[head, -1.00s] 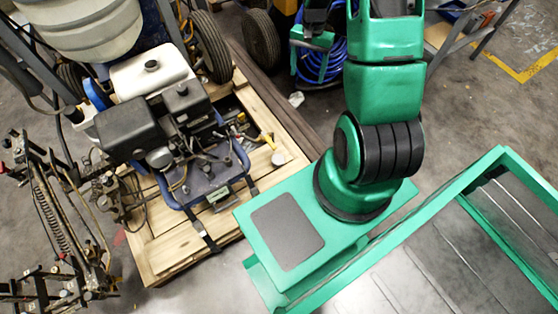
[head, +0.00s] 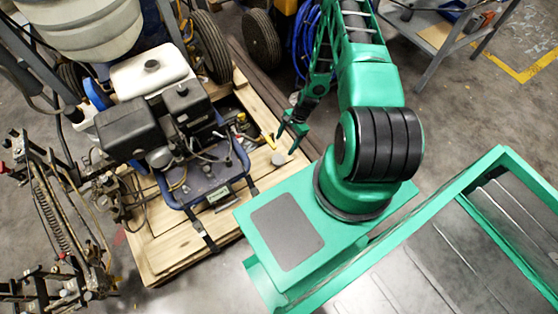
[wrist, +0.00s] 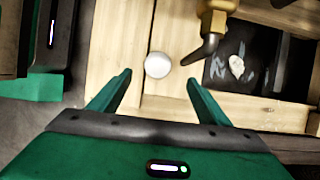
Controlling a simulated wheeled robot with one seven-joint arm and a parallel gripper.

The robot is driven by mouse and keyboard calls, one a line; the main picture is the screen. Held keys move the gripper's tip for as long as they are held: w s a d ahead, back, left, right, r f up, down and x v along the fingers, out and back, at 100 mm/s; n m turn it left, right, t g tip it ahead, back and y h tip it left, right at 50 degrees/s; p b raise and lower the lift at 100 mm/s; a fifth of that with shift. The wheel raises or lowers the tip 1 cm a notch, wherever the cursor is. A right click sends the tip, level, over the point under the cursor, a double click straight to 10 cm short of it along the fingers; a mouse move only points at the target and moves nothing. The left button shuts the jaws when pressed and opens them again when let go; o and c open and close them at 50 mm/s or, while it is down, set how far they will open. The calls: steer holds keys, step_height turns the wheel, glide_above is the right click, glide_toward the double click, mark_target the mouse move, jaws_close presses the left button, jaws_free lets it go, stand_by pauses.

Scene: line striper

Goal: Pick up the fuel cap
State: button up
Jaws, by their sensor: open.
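A small round pale cap, which looks like the fuel cap (head: 278,158), lies on the wooden pallet near its right edge. It also shows in the wrist view as a whitish disc (wrist: 158,65) on the light planks, just beyond and between the fingertips. My gripper (head: 287,138) is above the pallet's right side, close to the cap. In the wrist view my gripper (wrist: 160,79) is open with nothing between its fingers. Its height above the cap is hard to tell. Another cap, black, sits on the white tank (head: 150,75).
A yellow-handled part with a dark nozzle (wrist: 212,25) stands close to the cap. A dark recess (wrist: 255,60) with a pale scrap is to its right. The engine (head: 150,130) is left of the cap on the pallet (head: 165,245). A grey workbench (head: 430,35) is at the back.

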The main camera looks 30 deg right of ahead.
glide_above(279, 159)
steer(key=d, duration=0.2)
steer(key=f, duration=0.5)
steer(key=shift+w+a+f, duration=0.15)
steer(key=shift+w+f, duration=0.1)
steer(key=shift+f, duration=0.1)
steer(key=shift+d+x, duration=0.2)
steer(key=shift+x, duration=1.15)
steer(key=shift+d+x, duration=0.2)
steer(key=shift+x, duration=1.2)
steer(key=shift+s+f, duration=0.1)
steer(key=shift+s, duration=0.05)
steer(key=shift+c, duration=0.7)
steer(key=c, duration=1.1)
steer(key=shift+o, duration=0.2)
